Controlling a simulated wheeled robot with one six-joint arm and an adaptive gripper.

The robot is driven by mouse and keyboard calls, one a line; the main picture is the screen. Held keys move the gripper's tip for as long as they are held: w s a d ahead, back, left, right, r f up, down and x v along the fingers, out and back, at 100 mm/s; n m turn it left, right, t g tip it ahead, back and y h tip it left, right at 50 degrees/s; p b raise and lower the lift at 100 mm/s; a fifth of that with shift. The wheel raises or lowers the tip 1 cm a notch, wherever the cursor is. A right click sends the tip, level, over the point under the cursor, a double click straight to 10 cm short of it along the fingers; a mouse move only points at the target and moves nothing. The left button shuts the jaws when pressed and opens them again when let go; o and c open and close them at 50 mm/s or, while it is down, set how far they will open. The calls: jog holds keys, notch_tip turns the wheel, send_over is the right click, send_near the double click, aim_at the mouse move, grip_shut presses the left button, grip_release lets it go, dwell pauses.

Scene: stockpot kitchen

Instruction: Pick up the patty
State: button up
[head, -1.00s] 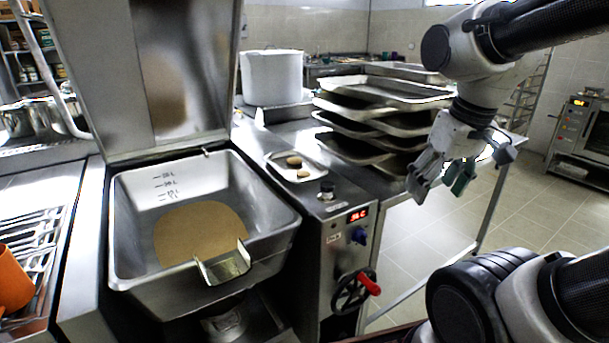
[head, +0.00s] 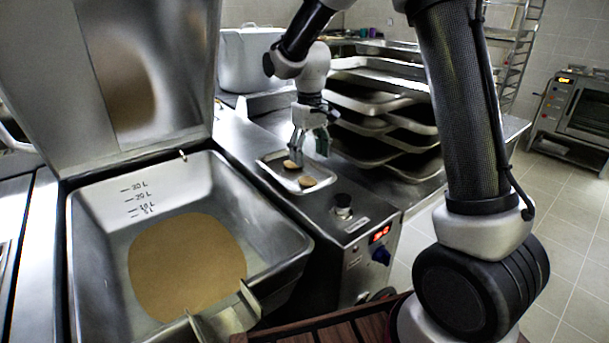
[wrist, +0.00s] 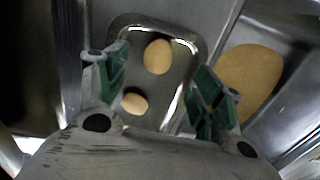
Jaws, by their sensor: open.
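Two round brown patties lie on a small steel tray (head: 325,170) on the counter. In the head view one patty (head: 291,165) is at the tray's left, partly behind my gripper, and the other patty (head: 307,181) is nearer the front. In the wrist view the larger-looking patty (wrist: 158,57) is near the middle and the smaller-looking patty (wrist: 135,103) is lower left. My gripper (head: 308,152) is over the tray, its green-padded fingers (wrist: 160,85) apart and empty. The patties appear between and beyond the fingers; the exact height above them is unclear.
A large steel tilting pan (head: 95,215) with brown contents and a raised lid (head: 175,60) stands left of the tray. A white stockpot (head: 245,62) and stacked baking trays (head: 380,95) stand behind. A black knob (head: 343,205) is in front.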

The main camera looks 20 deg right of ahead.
aim_at(308, 178)
jog(key=shift+w+f, duration=0.1)
jog(key=shift+w, duration=0.3)
notch_tip(308, 178, down, 8)
jog(key=shift+w+a+r, duration=0.1)
jog(key=shift+r, duration=0.15)
jog(key=shift+c, duration=0.3)
jog(key=c, duration=1)
